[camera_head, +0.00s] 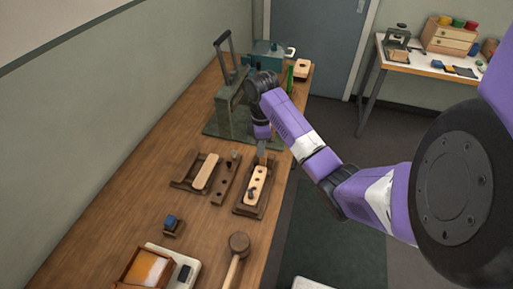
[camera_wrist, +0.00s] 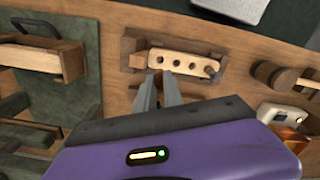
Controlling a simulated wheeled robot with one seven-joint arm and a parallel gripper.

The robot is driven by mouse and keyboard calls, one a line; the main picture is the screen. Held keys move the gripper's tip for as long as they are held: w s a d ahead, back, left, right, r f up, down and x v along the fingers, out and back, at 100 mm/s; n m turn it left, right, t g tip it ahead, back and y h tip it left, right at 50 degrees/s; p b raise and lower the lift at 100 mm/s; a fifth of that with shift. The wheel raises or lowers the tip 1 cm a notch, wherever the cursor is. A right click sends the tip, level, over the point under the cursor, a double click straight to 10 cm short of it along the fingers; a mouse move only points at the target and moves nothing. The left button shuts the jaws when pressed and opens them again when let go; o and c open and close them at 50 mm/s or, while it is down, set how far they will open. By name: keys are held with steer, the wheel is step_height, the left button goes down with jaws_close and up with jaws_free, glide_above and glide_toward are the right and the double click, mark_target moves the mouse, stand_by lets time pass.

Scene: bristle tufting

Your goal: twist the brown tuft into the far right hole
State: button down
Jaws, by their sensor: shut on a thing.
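The pale wooden block with a row of holes (camera_head: 257,184) lies in a dark wooden holder (camera_head: 240,208) near the table's right edge; in the wrist view the block (camera_wrist: 184,62) also shows. A dark tuft (camera_wrist: 211,71) stands at the block's right end in the wrist view, which is the near end in the head view. The other visible holes look empty. My gripper (camera_head: 262,150) is over the far end of the holder. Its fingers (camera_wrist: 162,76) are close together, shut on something. The brown tuft between them is too small or hidden to make out.
A second pale block (camera_head: 206,171) lies in a frame to the left, beside a narrow dark rack (camera_head: 225,181). A green press (camera_head: 232,110) stands behind. A mallet (camera_head: 238,243), a small blue-topped item (camera_head: 171,222) and an orange-white box (camera_head: 148,268) are nearer.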

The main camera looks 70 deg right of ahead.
steer(key=shift+f+b, duration=2.3)
steer(key=shift+f, duration=1.2)
steer(key=shift+r+p, duration=0.1)
steer(key=shift+p, duration=0.3)
steer(key=shift+f, duration=0.65)
steer(key=shift+p, duration=0.3)
stand_by(0.7)
steer(key=shift+n, duration=0.4)
steer(key=n+p, duration=0.1)
steer(key=n, duration=0.3)
steer(key=shift+n, duration=0.3)
steer(key=shift+p, duration=0.45)
steer(key=shift+f, duration=0.25)
stand_by(0.7)
